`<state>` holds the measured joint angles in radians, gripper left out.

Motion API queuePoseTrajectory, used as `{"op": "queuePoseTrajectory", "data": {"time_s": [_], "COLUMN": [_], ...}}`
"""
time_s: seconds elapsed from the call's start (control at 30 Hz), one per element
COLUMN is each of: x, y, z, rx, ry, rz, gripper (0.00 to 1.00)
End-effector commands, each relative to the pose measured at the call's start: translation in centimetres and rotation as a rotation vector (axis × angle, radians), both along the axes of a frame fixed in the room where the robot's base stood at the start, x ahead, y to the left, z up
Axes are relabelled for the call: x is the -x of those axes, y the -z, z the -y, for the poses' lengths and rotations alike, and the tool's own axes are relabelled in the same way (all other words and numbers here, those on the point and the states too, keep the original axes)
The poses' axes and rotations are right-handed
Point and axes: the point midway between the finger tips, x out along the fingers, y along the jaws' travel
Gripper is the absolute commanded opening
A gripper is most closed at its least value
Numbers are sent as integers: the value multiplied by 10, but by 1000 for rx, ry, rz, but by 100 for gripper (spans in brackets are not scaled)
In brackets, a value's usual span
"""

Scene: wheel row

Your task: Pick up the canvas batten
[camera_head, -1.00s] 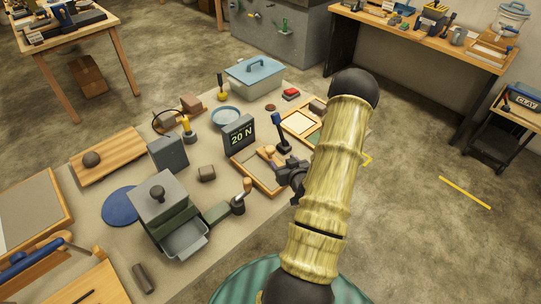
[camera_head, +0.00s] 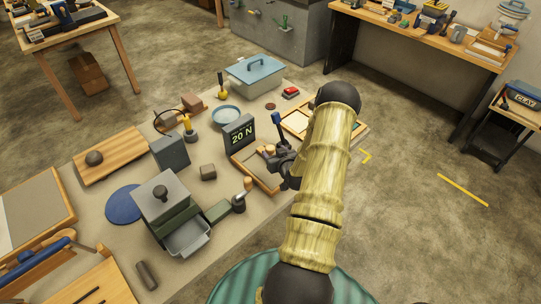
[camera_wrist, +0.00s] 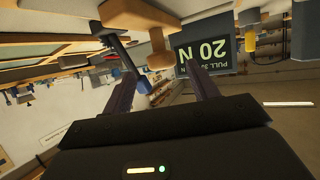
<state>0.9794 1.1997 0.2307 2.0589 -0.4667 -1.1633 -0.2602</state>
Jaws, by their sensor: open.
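I cannot pick out the canvas batten with certainty. My gripper (camera_head: 284,158) is low over the near right side of the workbench, beside a shallow wooden-framed tray (camera_head: 248,172). In the wrist view my gripper (camera_wrist: 151,54) has its two dark fingers spread apart with nothing clamped between them. A turned wooden piece (camera_wrist: 158,50) shows beyond the gap between the fingertips, and a blue-ended piece (camera_wrist: 139,80) shows near the left finger. A blue-handled upright tool (camera_head: 277,122) stands close behind my gripper. My wrist partly hides the tray's right side.
A grey gauge reading 20 N (camera_head: 239,132) stands just left of my gripper. A grey box-shaped device (camera_head: 168,205), a blue-lidded tub (camera_head: 255,72) and a wooden board (camera_head: 123,158) crowd the bench (camera_head: 100,210).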

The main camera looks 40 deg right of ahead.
Motion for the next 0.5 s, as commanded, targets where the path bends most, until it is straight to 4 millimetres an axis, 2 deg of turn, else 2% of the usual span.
{"op": "queuePoseTrajectory", "data": {"time_s": [0.3,0.5], "x": [-34,-42], "y": [15,20], "z": [7,10], "rx": [-1,-1], "ry": [0,0], "rz": [1,1], "gripper": [59,59]}}
